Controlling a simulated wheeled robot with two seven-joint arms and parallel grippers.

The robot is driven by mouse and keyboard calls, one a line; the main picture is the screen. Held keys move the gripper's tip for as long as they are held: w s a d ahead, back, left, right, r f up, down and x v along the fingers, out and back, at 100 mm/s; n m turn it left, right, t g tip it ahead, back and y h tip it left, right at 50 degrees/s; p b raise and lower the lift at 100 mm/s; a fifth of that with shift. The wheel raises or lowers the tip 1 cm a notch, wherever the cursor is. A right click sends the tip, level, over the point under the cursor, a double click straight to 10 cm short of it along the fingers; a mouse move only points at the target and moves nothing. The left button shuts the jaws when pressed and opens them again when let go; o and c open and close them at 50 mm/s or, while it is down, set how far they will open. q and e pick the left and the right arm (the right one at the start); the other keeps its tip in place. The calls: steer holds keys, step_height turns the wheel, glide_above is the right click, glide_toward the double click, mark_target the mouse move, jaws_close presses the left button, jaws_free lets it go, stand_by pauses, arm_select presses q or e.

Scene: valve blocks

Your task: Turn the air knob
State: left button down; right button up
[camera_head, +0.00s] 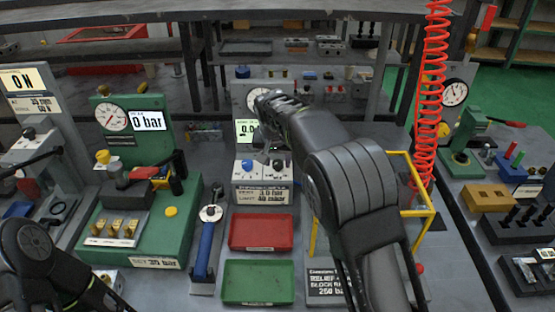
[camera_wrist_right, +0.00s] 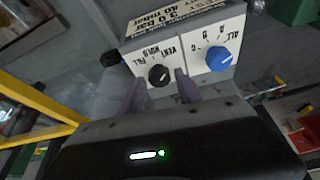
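A white control block (camera_head: 262,192) stands at the table's middle, with two knobs on its top. In the right wrist view, the black knob (camera_wrist_right: 159,75) has the words vent, hold and fill around it, which suggests the air knob. A blue knob (camera_wrist_right: 218,58) marked with letters sits beside it. My right gripper (camera_wrist_right: 162,92) is open, its two fingers apart on either side of the black knob; I cannot tell if they touch it. In the head view my right arm reaches over the block and hides part of it. My left gripper is out of view; only that arm shows.
A red tray (camera_head: 261,248) and a green tray (camera_head: 230,282) lie in front of the block. A green gauge stand (camera_head: 185,235) is further left. A yellow frame (camera_head: 432,212) and a red coiled hose (camera_head: 430,95) stand right.

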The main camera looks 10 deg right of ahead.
jaws_close()
steer(key=shift+n, duration=0.5)
steer(key=n, duration=0.1)
steer(key=n+y+b, duration=0.1)
steer(key=shift+d+n, duration=0.2)
steer(key=shift+n, duration=0.1)
steer(key=shift+n+y, duration=0.6)
steer(key=shift+n, duration=0.3)
steer(key=n+y, duration=0.1)
steer(key=n, duration=0.1)
steer(key=shift+d+n, duration=0.1)
steer(key=shift+n, duration=0.3)
steer(key=n+p, duration=0.1)
steer(key=n, duration=0.1)
steer(key=n+y+p, duration=0.1)
steer(key=n, duration=0.1)
steer(key=shift+w+d+r+n+g+y, duration=0.1)
steer(key=shift+d+r+n+g+y, duration=0.05)
steer(key=shift+n+g+y, duration=0.2)
steer(key=n+p, duration=0.1)
steer(key=n, duration=0.1)
steer(key=n+g+p, duration=0.1)
steer(key=n, duration=0.1)
steer(key=shift+w+g+y+p, duration=0.1)
steer(key=shift+g+y+p, duration=0.15)
steer(key=shift+y+p, duration=0.15)
steer(key=shift+n+p, duration=0.4)
steer(key=shift+n, duration=0.15)
